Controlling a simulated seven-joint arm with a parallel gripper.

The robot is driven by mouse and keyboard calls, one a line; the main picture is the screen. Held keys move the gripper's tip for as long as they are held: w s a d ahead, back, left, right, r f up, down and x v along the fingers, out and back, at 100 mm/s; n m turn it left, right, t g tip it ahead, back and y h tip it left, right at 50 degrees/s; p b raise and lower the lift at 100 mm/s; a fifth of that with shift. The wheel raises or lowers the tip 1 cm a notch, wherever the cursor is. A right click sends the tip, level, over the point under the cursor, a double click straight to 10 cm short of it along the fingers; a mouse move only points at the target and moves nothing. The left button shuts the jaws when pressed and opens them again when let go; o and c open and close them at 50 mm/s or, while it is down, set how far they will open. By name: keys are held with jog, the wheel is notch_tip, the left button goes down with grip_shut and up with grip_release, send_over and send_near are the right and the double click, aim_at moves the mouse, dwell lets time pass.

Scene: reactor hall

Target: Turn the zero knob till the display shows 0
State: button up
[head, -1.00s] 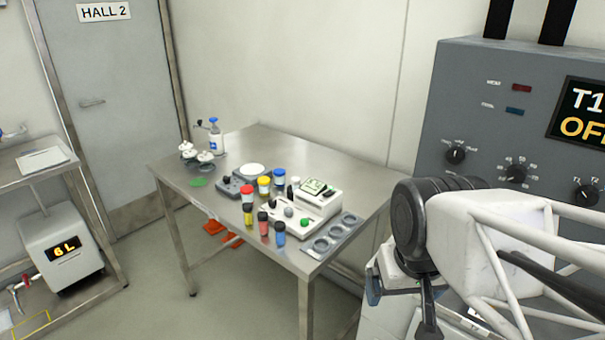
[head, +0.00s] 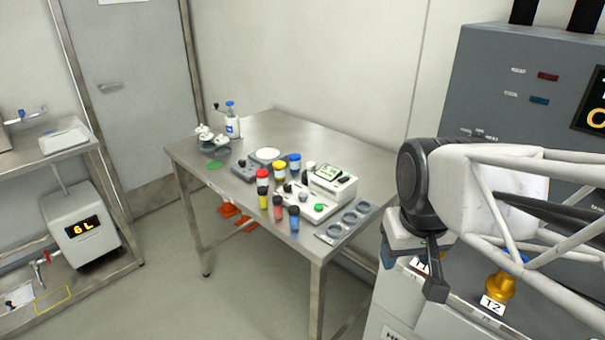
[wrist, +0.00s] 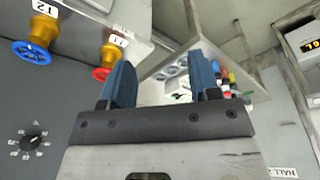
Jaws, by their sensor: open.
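A white instrument (head: 333,190) with a small pale-green display (head: 329,173) stands on the steel table; its reading is too small to make out. Small knobs or buttons sit on its front part, including a green one (head: 319,208); no label shows which is the zero knob. My gripper (wrist: 160,78) is open and empty in the wrist view, with two blue fingers apart. It is right of the table in the head view, well away from the instrument. The instrument shows only partly beyond the fingers in the wrist view (wrist: 180,97).
Several coloured-lid vials (head: 278,208) crowd the instrument's left side. A grey plate with round holes (head: 346,224) lies at its right. A grey control box (head: 243,172) and a bottle (head: 232,124) stand farther left. A large grey panel (head: 490,90) and brass valve (head: 500,288) are at right.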

jog(key=w+a+r+n, duration=0.1)
jog(key=w+a+n, duration=0.15)
jog(key=w, duration=0.85)
jog(key=n+g, duration=0.2)
jog(key=n, duration=0.7)
send_over(303, 194)
jog(key=shift+m, duration=0.25)
jog(key=f, duration=1.1)
jog(key=shift+s+d+f, duration=0.15)
jog(key=shift+s+f, duration=0.15)
jog(key=shift+s, duration=0.05)
jog(key=shift+w+a+f, duration=0.2)
jog(key=shift+w+f, duration=0.05)
jog(key=shift+w, duration=0.1)
jog(key=shift+f, duration=3.9)
